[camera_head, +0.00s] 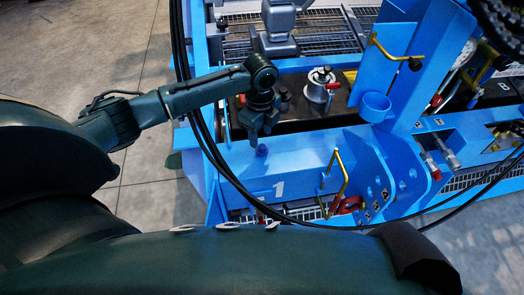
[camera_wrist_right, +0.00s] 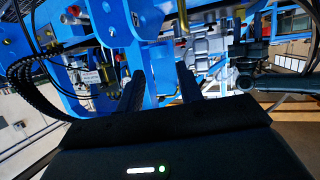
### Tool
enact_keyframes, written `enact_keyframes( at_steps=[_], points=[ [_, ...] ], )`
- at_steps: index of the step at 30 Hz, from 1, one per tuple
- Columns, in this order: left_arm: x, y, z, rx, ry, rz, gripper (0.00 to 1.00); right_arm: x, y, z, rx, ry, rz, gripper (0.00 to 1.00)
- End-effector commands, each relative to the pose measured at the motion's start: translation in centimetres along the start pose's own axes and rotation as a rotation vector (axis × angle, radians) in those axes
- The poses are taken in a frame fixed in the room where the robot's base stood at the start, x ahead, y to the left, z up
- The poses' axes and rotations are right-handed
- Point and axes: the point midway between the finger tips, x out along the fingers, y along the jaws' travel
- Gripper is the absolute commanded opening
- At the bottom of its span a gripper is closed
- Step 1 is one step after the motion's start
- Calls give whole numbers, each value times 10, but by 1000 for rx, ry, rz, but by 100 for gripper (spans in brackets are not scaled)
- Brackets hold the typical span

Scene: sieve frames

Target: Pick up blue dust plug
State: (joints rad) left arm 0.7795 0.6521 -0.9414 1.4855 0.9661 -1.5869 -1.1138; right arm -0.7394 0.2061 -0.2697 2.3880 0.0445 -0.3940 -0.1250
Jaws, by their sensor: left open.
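A small dark blue plug (camera_head: 262,150), which looks like the dust plug, stands on top of the blue frame panel marked 1. My left gripper (camera_head: 261,134) points down just above it in the head view, with its fingers apart and nothing between them. I cannot tell whether a fingertip touches the plug. My right gripper (camera_wrist_right: 160,72) shows only in the right wrist view; its two dark fingers are apart and empty, facing blue metalwork. I cannot make out the plug in that view.
A blue cup (camera_head: 375,106) and a yellow handle (camera_head: 337,180) stick out from the frame. Black cables (camera_head: 215,160) loop across the front. Bare floor (camera_head: 150,195) lies left.

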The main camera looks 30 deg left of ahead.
Motion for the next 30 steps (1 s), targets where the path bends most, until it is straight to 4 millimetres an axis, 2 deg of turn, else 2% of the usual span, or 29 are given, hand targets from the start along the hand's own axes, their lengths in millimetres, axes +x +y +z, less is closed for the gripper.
enact_keyframes(
  at_steps=[5,9,17,30],
  points=[
    [28,-4,-1,0,-1,2,45,7,-2,13,-24,0,-4,36],
    [46,-4,-1,1,-2,1,45,12,-2,8,-53,63,1,36],
    [48,-4,-1,1,-2,0,45,11,-1,5,-54,75,3,36],
    [48,-4,-1,1,-2,0,9,11,-1,5,-54,74,4,36]
  ],
)
